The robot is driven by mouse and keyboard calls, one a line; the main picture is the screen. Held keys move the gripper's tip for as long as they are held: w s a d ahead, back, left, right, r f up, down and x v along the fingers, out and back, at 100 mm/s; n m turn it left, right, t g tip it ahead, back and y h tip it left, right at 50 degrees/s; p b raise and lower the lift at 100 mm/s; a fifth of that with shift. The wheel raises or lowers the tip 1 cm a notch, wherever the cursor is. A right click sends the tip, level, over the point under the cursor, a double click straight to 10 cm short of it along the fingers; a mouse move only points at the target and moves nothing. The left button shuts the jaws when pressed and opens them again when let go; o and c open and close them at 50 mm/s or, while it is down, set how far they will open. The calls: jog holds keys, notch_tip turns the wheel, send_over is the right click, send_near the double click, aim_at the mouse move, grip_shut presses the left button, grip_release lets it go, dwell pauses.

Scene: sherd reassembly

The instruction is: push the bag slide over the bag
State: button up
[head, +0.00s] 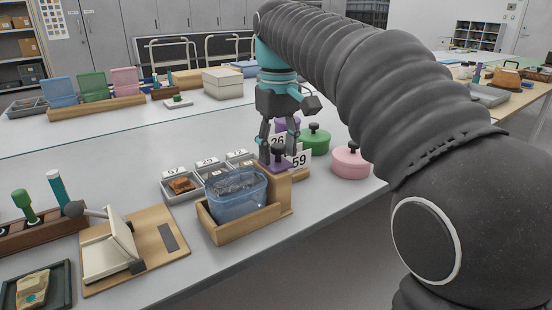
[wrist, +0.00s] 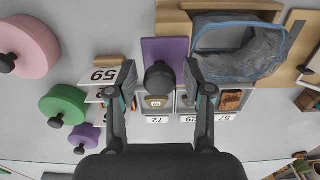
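The bag (head: 237,190) is blue and see-through, with grey contents, and stands open in a wooden holder (head: 232,233). In the wrist view the bag (wrist: 238,48) is at the upper right. The bag slide looks to be the purple plate (wrist: 165,47) with a dark round knob (wrist: 160,78), beside the bag. In the head view the purple plate (head: 277,166) is partly hidden behind the bag and my gripper. My gripper (head: 279,148) points down over it. In the wrist view its fingers (wrist: 159,75) are open on either side of the knob, with gaps showing.
Green (head: 315,138) and pink (head: 350,160) lidded pots stand to the right. Number cards, including a "59" card (head: 299,160), stand close to my gripper. Small numbered trays (head: 181,187) lie left of the bag. A wooden board with a hinged cream frame (head: 110,247) is further left.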

jog(key=c, duration=0.7)
jog(key=shift+s+a, duration=0.65)
jog(key=shift+a, duration=0.35)
jog(key=o, duration=0.7)
jog(key=shift+o, duration=0.2)
notch_tip(320, 180, up, 3)
jog(key=p, duration=0.3)
jog(key=shift+r, duration=1.25)
jog(key=shift+d, duration=0.15)
